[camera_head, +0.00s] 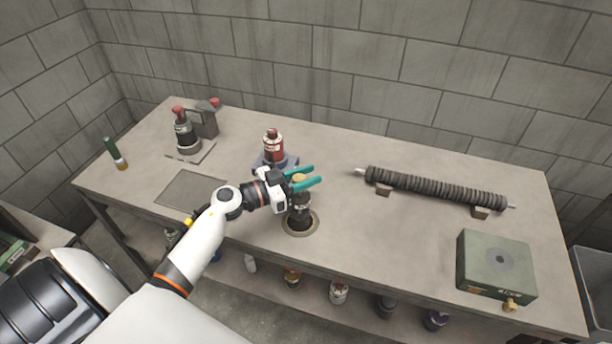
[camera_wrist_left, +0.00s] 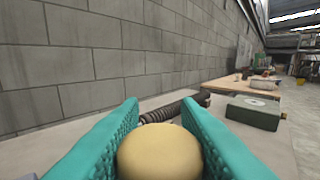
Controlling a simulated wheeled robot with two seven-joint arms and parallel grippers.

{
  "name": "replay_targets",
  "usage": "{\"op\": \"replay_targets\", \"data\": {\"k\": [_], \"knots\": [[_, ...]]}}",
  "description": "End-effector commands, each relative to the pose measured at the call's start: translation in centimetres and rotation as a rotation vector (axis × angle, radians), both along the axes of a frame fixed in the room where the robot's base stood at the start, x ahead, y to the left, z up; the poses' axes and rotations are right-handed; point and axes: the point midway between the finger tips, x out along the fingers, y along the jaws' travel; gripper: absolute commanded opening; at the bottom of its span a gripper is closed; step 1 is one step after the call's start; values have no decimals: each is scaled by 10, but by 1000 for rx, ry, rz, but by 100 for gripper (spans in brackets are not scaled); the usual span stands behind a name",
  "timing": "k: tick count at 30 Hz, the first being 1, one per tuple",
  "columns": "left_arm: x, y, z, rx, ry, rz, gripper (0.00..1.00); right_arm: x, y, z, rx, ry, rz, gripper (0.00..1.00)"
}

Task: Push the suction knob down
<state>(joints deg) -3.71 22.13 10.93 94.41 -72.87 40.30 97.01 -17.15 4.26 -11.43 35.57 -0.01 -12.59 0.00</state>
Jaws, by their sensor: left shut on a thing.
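The suction knob (camera_head: 299,178) is a round tan knob on top of a dark upright device (camera_head: 299,214), which stands on a round base on the table. In the left wrist view the knob (camera_wrist_left: 160,152) fills the space between the teal fingers. My left gripper (camera_head: 304,180) is shut on the knob, with one finger on each side of it. Its lower part and the stem under it are hidden by my gripper. My right gripper is not in view.
A ribbed black tube (camera_head: 436,188) lies on blocks to the right, and a green box (camera_head: 496,264) sits at the front right.

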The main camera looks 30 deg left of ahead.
Motion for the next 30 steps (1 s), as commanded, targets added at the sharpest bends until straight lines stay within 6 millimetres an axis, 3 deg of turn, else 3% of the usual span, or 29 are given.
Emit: {"op": "replay_targets", "data": {"k": [16, 17, 21, 30], "knots": [[-1, 0, -20, 1, 5, 1, 0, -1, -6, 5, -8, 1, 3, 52], [-1, 0, -20, 1, 5, 1, 31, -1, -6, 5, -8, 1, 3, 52], [-1, 0, -19, 0, 4, 1, 52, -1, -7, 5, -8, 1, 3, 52], [-2, 1, -18, 1, 2, 1, 52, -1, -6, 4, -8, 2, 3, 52]]}}
